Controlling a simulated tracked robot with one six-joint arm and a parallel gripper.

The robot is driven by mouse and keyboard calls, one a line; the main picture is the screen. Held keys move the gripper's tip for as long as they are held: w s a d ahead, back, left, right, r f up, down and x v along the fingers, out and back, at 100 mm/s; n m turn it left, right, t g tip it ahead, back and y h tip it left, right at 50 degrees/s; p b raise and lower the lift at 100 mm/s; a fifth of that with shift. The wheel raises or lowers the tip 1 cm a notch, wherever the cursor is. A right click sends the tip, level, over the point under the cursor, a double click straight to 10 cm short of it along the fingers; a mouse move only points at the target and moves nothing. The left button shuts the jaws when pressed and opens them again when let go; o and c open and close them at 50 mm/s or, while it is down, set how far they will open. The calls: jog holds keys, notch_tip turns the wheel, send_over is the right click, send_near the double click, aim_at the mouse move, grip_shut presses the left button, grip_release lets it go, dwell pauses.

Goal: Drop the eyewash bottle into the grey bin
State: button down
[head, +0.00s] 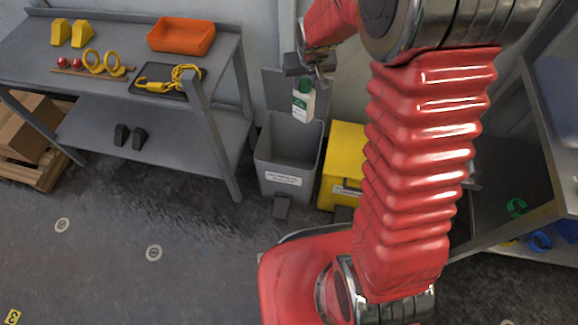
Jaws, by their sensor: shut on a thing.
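The eyewash bottle (303,104) is white with a green label and a dark green upper part. It hangs below my gripper (305,78), which is shut on its top. The bottle is roughly upright and appears above the grey bin (287,165) in the head view. The grey bin stands on the floor with its lid raised at the back, a white label on its front and a pedal below. Its inside looks empty as far as I can see. My red arm hides part of the area to the right.
A yellow bin (343,160) stands right of the grey bin, partly behind my arm. A grey workbench (100,100) at left carries an orange tray (181,35), a dark tray (165,82) with yellow chain, and yellow blocks. Another shelf (510,220) stands at right.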

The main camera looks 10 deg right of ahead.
jog(key=w+f, duration=0.5)
jog(key=f, duration=0.7)
jog(key=w+f+m, duration=0.1)
jog(key=w+f, duration=0.4)
jog(key=f, duration=0.7)
jog(key=shift+w+a+f, duration=0.2)
jog(key=shift+w+a, duration=0.1)
jog(key=shift+w, duration=0.1)
jog(key=shift+f, duration=0.1)
jog(key=shift+f, duration=2.85)
